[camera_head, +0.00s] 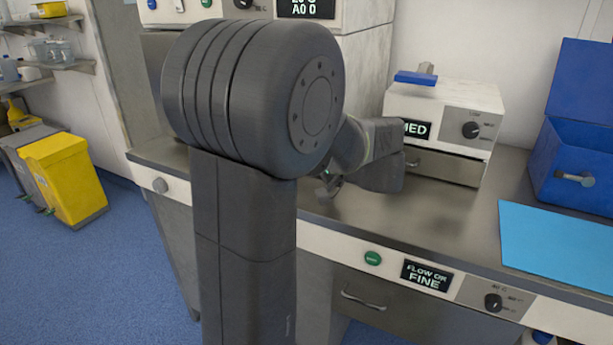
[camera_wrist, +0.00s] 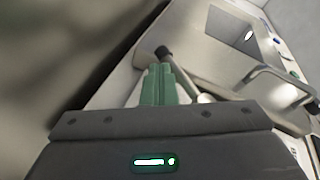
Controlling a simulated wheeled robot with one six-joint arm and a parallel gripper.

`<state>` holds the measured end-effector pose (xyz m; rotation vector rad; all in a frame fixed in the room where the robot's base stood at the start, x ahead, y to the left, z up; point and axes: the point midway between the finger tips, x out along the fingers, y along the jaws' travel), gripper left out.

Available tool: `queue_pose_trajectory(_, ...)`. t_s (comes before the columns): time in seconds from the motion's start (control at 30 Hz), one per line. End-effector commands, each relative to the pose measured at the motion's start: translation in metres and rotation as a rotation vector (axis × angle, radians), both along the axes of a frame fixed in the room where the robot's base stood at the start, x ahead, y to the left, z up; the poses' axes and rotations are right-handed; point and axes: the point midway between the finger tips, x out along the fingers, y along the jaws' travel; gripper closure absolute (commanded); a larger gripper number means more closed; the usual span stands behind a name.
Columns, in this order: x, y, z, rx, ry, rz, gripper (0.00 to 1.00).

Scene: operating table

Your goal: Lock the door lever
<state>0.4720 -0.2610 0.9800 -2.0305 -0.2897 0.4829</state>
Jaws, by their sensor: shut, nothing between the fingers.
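My gripper (camera_wrist: 160,85) shows in the wrist view with its green fingers together and nothing between them. In the head view it (camera_head: 327,188) is mostly hidden behind my arm, above the front edge of the counter. In the wrist view a pale rod with a dark end (camera_wrist: 163,52) passes just beyond the fingers. I cannot tell whether this rod is the door lever or whether the fingers touch it. A bent metal handle (camera_wrist: 280,78) is to the right of the fingers. No door lever shows clearly in the head view.
A white unit (camera_head: 440,105) with a knob and a blue-ended part on top stands on the counter (camera_head: 400,222). A blue box (camera_head: 570,160) and a light blue sheet (camera_head: 560,245) are to the right. A drawer handle (camera_head: 362,298) is below. A yellow bin (camera_head: 65,178) stands left.

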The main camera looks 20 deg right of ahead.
Motion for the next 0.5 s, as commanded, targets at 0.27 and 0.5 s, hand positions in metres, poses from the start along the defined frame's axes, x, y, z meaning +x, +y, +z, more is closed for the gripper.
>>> queue_pose_trajectory(0.27, 0.007, 0.006, -0.006, 0.127, -0.150, 0.001, 1.00)
queue_pose_trajectory(0.5, 0.012, 0.011, 0.001, 0.194, -0.231, 0.002, 1.00)
